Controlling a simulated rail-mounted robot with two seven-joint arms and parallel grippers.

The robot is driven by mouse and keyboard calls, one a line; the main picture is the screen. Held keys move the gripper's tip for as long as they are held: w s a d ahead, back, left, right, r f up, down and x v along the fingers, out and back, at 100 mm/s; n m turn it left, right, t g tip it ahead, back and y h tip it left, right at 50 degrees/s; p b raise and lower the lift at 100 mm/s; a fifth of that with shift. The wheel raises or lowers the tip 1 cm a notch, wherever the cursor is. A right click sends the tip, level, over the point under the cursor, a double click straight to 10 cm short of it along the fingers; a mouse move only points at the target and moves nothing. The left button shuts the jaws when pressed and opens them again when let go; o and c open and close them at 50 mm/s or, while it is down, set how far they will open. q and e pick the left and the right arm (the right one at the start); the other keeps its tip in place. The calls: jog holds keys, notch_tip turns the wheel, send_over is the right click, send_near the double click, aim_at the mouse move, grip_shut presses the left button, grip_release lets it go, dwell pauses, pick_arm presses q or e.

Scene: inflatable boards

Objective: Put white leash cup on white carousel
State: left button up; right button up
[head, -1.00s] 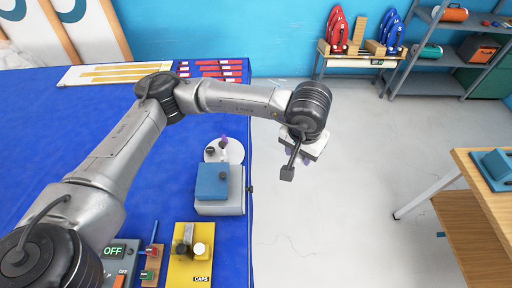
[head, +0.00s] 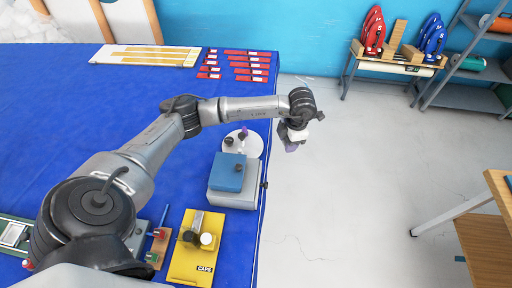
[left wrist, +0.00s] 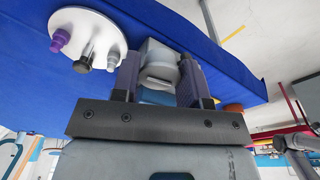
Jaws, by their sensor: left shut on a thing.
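The white carousel (head: 254,148) is a round disc near the table's right edge, behind the blue-topped box. In the left wrist view the carousel (left wrist: 92,22) shows at upper left, bearing a purple cup (left wrist: 60,39), a grey cup (left wrist: 113,60) and a dark knob (left wrist: 82,65). My left gripper (head: 291,146) hangs beyond the table's right edge, to the right of the carousel and apart from it. Its fingers are shut on a whitish thing, apparently the white leash cup (left wrist: 161,72), partly hidden between them. The held cup is not clear in the head view. My right gripper is not in view.
A grey box with a blue top (head: 229,174) stands in front of the carousel. A yellow caps board (head: 190,264) lies nearer me. Red strips (head: 248,66) lie at the table's back. Floor right of the table is open up to a wooden bench (head: 498,200).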

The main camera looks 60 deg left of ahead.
pick_arm(q)
jog(key=shift+s+a+f+n, duration=0.3)
jog(key=shift+a+f+n, duration=0.5)
jog(key=shift+n, duration=0.3)
jog(key=p, duration=0.1)
send_over(256, 147)
jog(key=shift+n, duration=0.3)
jog(key=f, duration=0.7)
jog(key=shift+w+a, duration=0.1)
jog(key=shift+w, duration=0.1)
jog(key=shift+f, duration=2.05)
jog(key=shift+f, duration=0.1)
jog(key=o, duration=0.9)
notch_tip(256, 147, up, 12)
jog(key=w, duration=0.1)
jog(key=shift+w+b, duration=0.2)
jog(key=shift+b, duration=0.15)
